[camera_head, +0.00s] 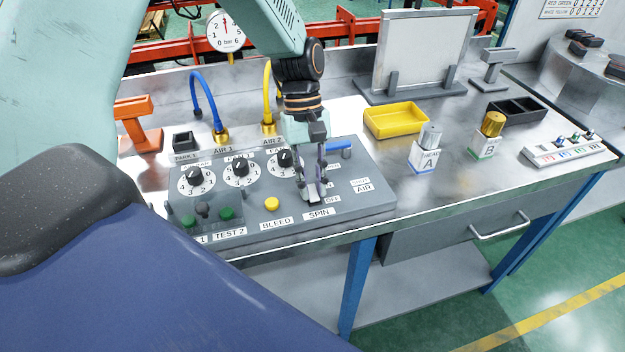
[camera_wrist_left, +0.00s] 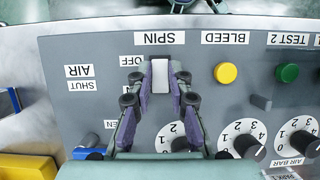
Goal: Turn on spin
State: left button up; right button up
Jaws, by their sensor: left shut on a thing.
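The grey control panel (camera_head: 240,226) lies on the metal bench, with a SPIN label (camera_head: 319,213) near its front edge. My left gripper (camera_head: 317,197) comes down over the panel just behind that label. In the left wrist view the gripper (camera_wrist_left: 161,80) has its two purple-padded fingers around a white rocker switch (camera_wrist_left: 161,77) beside the SPIN label (camera_wrist_left: 160,38). An OFF label (camera_wrist_left: 132,61) sits beside the switch. The fingers are closed on the switch. The head view mostly hides the switch behind the fingers.
Several black dials (camera_head: 241,169), a yellow BLEED button (camera_head: 272,204), green buttons (camera_head: 227,214) and a blue AIR lever (camera_head: 338,145) are close by. A yellow tray (camera_head: 395,120) and blocks marked A (camera_head: 424,158) and B (camera_head: 485,145) stand right of the panel.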

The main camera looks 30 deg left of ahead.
pick_arm(q)
grip_shut()
